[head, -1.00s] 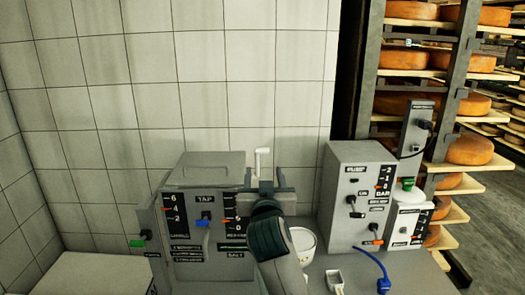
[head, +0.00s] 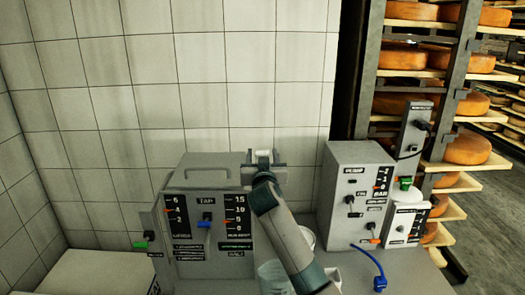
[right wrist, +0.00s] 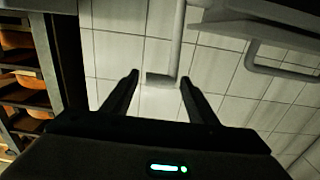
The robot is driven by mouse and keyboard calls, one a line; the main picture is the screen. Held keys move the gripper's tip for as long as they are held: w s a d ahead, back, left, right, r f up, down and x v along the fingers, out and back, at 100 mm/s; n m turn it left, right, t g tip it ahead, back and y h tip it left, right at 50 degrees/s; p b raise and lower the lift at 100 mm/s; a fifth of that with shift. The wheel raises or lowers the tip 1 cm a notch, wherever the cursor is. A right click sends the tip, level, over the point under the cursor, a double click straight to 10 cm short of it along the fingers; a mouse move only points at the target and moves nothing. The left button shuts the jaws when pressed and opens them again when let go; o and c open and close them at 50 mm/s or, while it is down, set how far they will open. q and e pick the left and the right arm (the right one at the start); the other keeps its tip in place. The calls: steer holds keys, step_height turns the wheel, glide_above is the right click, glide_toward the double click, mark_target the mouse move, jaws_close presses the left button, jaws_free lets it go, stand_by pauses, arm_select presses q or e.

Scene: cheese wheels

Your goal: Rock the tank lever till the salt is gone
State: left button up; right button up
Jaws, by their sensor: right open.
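The tank is a grey box (head: 200,180) against the tiled wall, with a blue tap lever (head: 205,222) and two black scales on its front. The left scale (head: 174,214) has a red marker by 4. The right scale (head: 236,213), above a small label, has a red marker near 5. A white lever (head: 263,155) stands at the tank's right side. My right gripper (head: 263,160) is at its top. In the right wrist view the lever's end (right wrist: 162,80) lies between my open fingers (right wrist: 158,82), with gaps on both sides. My forearm hides the tank's right side.
A second grey box (head: 355,185) with switches stands to the right, beside a blue cable (head: 370,262). A white bucket (head: 307,238) is partly behind my arm. Cheese racks (head: 455,100) stand at the far right.

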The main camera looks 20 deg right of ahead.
arm_select(q)
steer(key=shift+r, duration=0.25)
arm_select(e)
steer(key=shift+x, duration=0.9)
jaws_close()
